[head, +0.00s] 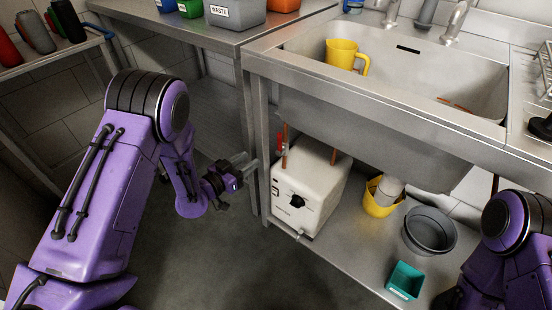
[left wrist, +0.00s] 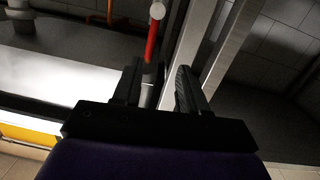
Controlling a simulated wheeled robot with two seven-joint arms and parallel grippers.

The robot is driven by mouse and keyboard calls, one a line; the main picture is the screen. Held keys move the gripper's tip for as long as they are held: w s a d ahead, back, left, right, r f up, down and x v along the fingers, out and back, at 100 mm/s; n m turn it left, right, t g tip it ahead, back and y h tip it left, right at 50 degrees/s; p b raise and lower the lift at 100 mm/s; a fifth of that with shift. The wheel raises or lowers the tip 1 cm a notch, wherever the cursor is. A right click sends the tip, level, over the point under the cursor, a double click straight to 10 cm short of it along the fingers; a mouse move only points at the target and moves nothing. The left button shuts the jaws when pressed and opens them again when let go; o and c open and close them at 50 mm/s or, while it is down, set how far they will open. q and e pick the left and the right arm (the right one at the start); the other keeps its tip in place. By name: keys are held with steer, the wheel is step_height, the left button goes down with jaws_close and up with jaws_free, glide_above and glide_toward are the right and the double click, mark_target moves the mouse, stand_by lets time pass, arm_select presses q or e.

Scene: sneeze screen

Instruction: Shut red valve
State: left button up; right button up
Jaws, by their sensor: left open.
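The red valve (head: 279,143) is a small red lever near a copper pipe, by the upper left corner of the white box under the sink. In the left wrist view the red lever (left wrist: 151,42) stands upright just beyond my fingertips, with a pale round end at its top. My left gripper (head: 250,166) is open, beside the metal table leg and left of the valve. In the left wrist view its fingers (left wrist: 158,82) are spread, and the lever lines up nearer the left finger. I cannot tell whether they touch. My right gripper is not in view.
Metal table legs (head: 261,150) stand close to my left gripper. The white box (head: 305,195) with a black dial, a yellow bucket (head: 378,203), a grey basin (head: 428,236) and a teal container (head: 404,280) fill the lower shelf. The sink (head: 400,75) is above. The floor at left is clear.

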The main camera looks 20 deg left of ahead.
mark_target(278, 138)
arm_select(q)
steer(key=w+d, duration=0.2)
steer(key=w, duration=0.1)
steer(key=w+d+r+m+h, duration=0.1)
steer(key=w+d, duration=0.1)
steer(key=w, duration=0.2)
steer(key=w+d+r+m+h, duration=0.1)
steer(key=w, duration=0.2)
steer(key=shift+w+d+b, duration=0.35)
steer(key=shift+d, duration=0.05)
steer(key=shift+c, duration=0.2)
jaws_close()
